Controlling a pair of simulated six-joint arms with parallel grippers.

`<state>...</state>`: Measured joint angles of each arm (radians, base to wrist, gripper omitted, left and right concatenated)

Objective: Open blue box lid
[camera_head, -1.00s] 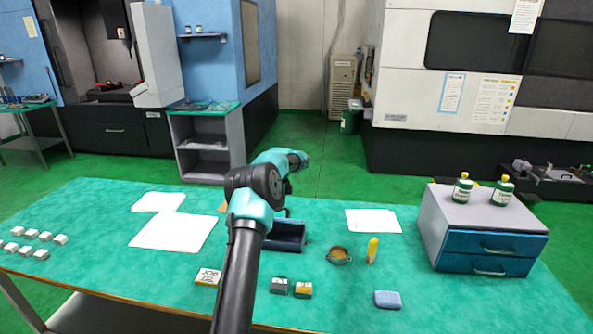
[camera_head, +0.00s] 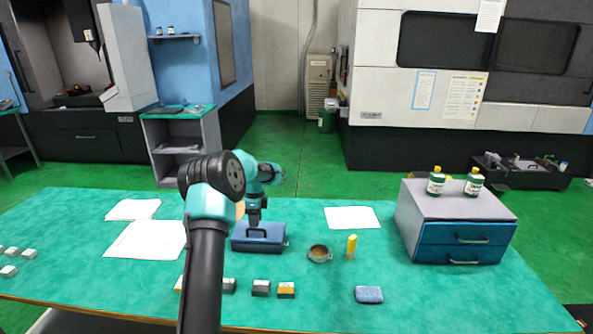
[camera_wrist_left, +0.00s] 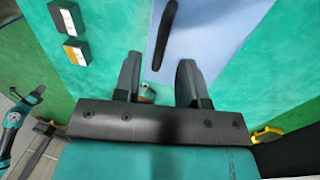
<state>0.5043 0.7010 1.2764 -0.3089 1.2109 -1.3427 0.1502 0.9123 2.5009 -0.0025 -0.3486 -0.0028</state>
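The blue box (camera_head: 273,247) stands on the green table in the head view, left of the small pot. Its lid looks shut, with a dark handle on top. The left wrist view shows a light blue surface (camera_wrist_left: 215,35) with the dark handle (camera_wrist_left: 163,35) just beyond the fingertips. My left gripper (camera_head: 254,224) is over the box's top, pointing down. In the left wrist view my left gripper (camera_wrist_left: 158,72) has its fingers apart with the handle outside them. Whether a finger touches the box I cannot tell. My right gripper is not in view.
A small pot (camera_head: 319,254) and a yellow bottle (camera_head: 351,247) stand right of the box. Small blocks (camera_head: 286,290) and a blue pad (camera_head: 369,294) lie in front. A drawer unit (camera_head: 410,222) stands at right. White papers (camera_head: 352,217) lie behind.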

